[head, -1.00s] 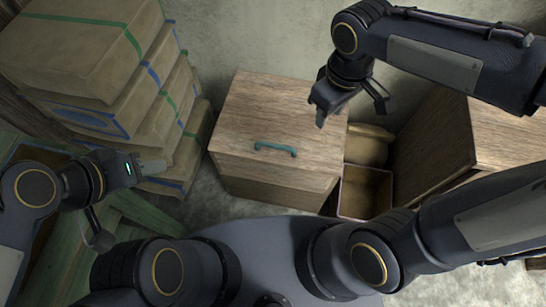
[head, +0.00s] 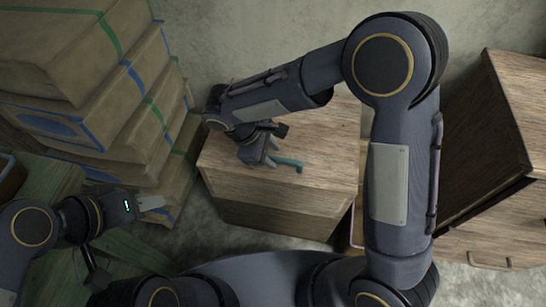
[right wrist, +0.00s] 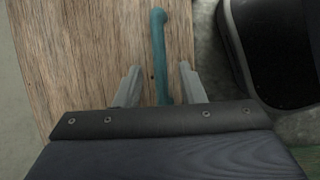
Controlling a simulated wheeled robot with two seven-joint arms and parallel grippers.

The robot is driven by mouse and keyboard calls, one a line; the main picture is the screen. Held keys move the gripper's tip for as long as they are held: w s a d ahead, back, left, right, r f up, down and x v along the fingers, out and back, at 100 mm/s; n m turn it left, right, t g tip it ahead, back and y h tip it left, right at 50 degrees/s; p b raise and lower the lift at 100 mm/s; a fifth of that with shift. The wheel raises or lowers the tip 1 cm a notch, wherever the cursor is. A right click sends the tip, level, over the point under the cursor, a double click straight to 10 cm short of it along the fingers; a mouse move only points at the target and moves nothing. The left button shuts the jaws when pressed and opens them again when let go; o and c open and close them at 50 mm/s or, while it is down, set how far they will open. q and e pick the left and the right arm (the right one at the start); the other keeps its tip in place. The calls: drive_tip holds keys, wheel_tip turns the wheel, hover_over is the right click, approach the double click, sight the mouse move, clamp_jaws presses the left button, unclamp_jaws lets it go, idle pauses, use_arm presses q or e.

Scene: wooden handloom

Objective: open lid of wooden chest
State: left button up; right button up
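The wooden chest (head: 320,150) stands against the back wall with its lid closed. A teal handle (head: 288,163) lies on the lid near its front edge, and my right arm hides part of it. My right gripper (head: 262,158) is over the lid at the handle's left end. In the right wrist view the teal handle (right wrist: 158,45) runs between the two parted fingers of the gripper (right wrist: 156,82), with a gap on each side. My left gripper (head: 120,225) is at the lower left, away from the chest; its fingers appear spread and empty.
Stacked wrapped parcels (head: 120,85) with green and blue bands stand left of the chest. A wooden cabinet (head: 480,150) stands to the right. Green boards (head: 50,190) lie at lower left. A narrow strip of floor (head: 245,236) shows in front of the chest.

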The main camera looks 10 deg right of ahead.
drive_tip(key=shift+x, duration=0.8)
clamp_jaws()
